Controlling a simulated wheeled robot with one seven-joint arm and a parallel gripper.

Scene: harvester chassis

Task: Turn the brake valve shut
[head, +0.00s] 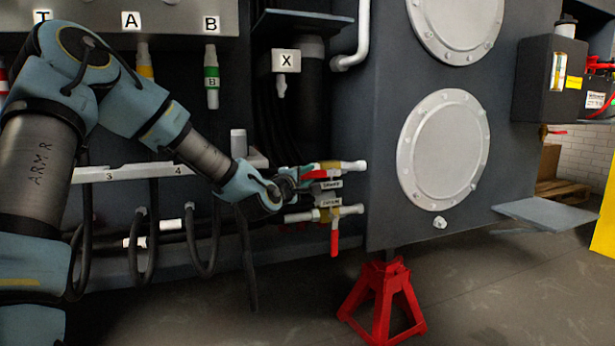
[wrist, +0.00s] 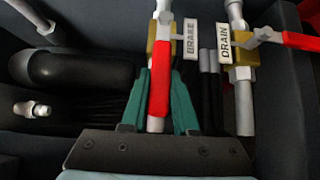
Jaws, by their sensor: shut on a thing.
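The brake valve has a brass body (wrist: 151,48) and a red lever (wrist: 162,60) that lies in line with its pipe. The "BRAKE" label (wrist: 191,40) is beside it. In the head view the brake valve (head: 330,166) is the upper of two on the chassis side. My gripper (wrist: 160,88) has its green fingers on either side of the red lever and is shut on it. In the head view my gripper (head: 300,178) partly hides the lever. The drain valve (head: 326,214) is just below, its red lever (head: 334,243) hanging down across its pipe.
The "DRAIN" label (wrist: 224,38) and the drain lever (wrist: 300,41) are close beside my gripper in the wrist view. Black hoses (head: 205,250) hang at the left. A red jack stand (head: 383,300) stands on the floor below right.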

